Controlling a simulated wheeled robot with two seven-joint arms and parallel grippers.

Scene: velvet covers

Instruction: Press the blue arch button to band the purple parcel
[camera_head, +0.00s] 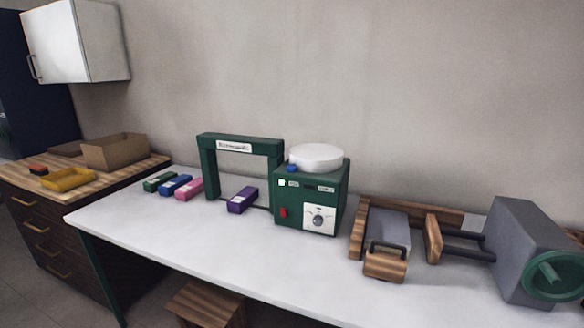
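The purple parcel (242,199) lies on the white table, in front of the opening of the green arch (240,143) or just under it; I cannot tell exactly. The arch joins a green machine box (331,187) on its right. A small blue button (292,168) sits on the top front left edge of the box, beside a white round reel (316,157). The box front has a red switch (283,212) and a dial on a white plate (319,218). Neither of my grippers is in view.
Green (160,181), blue (176,185) and pink (190,188) parcels lie left of the arch. A wooden press with a grey block and green handwheel (555,275) fills the table's right. The table's front left (150,230) is clear. A wooden stool (205,303) stands below.

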